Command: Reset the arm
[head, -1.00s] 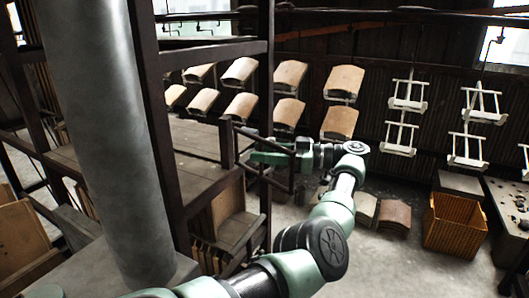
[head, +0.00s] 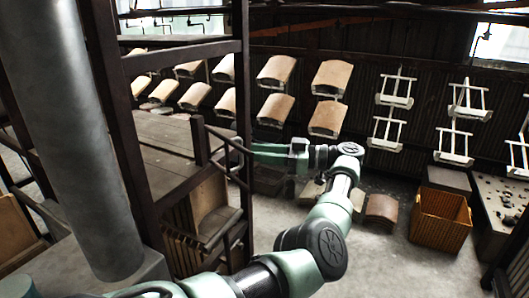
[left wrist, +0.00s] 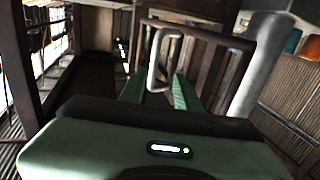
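My left arm comes in from the lower left of the head view, bends at the elbow and reaches back left. Its gripper (head: 262,150) is at a dark metal rail frame, partly hidden by bars. In the left wrist view the two green fingers (left wrist: 157,92) stand apart. A pale loop-shaped handle (left wrist: 153,62) shows between and beyond them; I cannot tell if they touch it. I see nothing clearly held. My right gripper is in neither view.
A dark rail frame (head: 241,85) and a thick grey column (head: 68,130) stand left. Curved wooden panels (head: 330,78) and white hangers (head: 387,130) hang along the back. An orange crate (head: 440,217) stands on the floor at right.

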